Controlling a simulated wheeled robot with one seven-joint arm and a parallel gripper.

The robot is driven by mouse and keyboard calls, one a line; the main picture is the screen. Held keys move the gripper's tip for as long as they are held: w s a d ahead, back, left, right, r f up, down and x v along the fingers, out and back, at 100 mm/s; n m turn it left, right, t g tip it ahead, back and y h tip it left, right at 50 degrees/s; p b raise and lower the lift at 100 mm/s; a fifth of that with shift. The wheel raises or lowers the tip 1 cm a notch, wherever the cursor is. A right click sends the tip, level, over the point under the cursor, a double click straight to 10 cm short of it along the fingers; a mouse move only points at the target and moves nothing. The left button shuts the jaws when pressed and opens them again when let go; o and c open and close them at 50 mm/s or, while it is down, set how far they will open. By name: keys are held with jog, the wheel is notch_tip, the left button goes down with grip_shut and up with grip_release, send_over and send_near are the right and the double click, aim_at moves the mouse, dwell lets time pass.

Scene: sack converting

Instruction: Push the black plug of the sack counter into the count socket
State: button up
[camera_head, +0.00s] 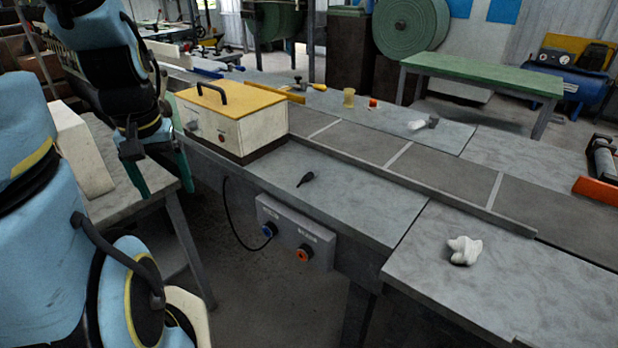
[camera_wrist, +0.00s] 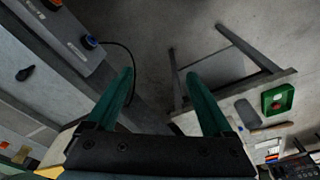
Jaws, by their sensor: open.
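A small black plug (camera_head: 306,179) lies on the grey table top; it also shows in the wrist view (camera_wrist: 25,73). A grey socket box (camera_head: 296,233) is fixed to the table's front edge, with a blue-ringed socket (camera_head: 269,229) on the left and an orange-ringed socket (camera_head: 304,254) on the right. A black cable (camera_head: 228,215) hangs in a loop and ends at the blue one, which shows in the wrist view (camera_wrist: 90,42). The box labels are too small to read. My gripper (camera_head: 164,190) is open and empty, left of the socket box; its green fingers show in the wrist view (camera_wrist: 159,76).
A cream box with a yellow lid and black handle (camera_head: 231,121) stands behind the plug. A metal rail (camera_head: 420,187) borders the belt. A crumpled white item (camera_head: 465,250) lies on the right table. A side table (camera_head: 122,205) stands under my gripper. Floor between the tables is open.

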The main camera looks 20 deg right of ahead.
jog(key=w+d+b, duration=0.1)
jog(key=w+d+m+b, duration=0.1)
jog(key=d, duration=0.1)
jog(key=w+d+m+b, duration=0.1)
jog(key=w+d, duration=0.1)
jog(key=shift+d+f, duration=0.1)
jog(key=shift+f, duration=0.3)
jog(key=c, duration=0.3)
jog(key=w+d+m+b, duration=0.1)
jog(key=d, duration=0.2)
jog(key=w+d+m+b, duration=0.1)
jog(key=d, duration=0.1)
jog(key=w+d+m+g+b, duration=0.1)
jog(key=d+b, duration=0.1)
jog(key=d, duration=0.1)
jog(key=shift+d+r, duration=0.35)
jog(key=shift+c, duration=0.4)
notch_tip(320, 180, up, 4)
jog(key=m+b, duration=0.6)
send_over(309, 173)
jog(key=shift+g, duration=0.3)
jog(key=shift+f+p, duration=1.05)
jog(key=shift+f, duration=4.15)
